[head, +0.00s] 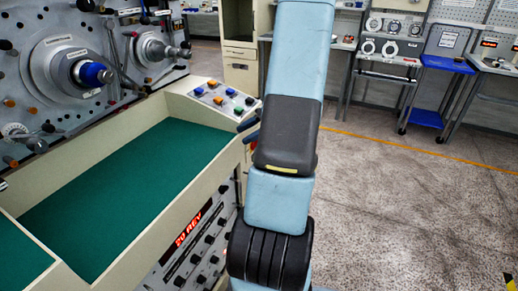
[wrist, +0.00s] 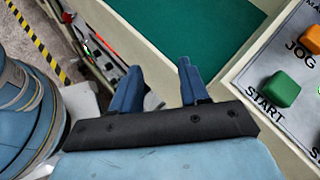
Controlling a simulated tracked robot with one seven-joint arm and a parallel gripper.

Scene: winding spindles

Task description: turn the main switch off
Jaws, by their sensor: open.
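The control panel (head: 222,97) with several coloured buttons sits at the far right end of the winding machine. In the wrist view its near part shows a green START button (wrist: 282,90) and an orange JOG button (wrist: 312,38). A label beginning "MA" is cut off at the top right corner; I cannot make out the main switch itself. My gripper (wrist: 160,68) is open and empty, its two blue fingers apart, to the left of the panel. In the head view my arm hides most of the gripper; dark blue finger parts show beside the panel's right edge.
A green-lined tray (head: 130,190) with cream walls runs along the machine front. Below it is a front panel with a red display (head: 187,230) and knobs. Spindles (head: 92,74) stick out at the left. Open grey floor (head: 410,210) lies to the right, with shelves behind.

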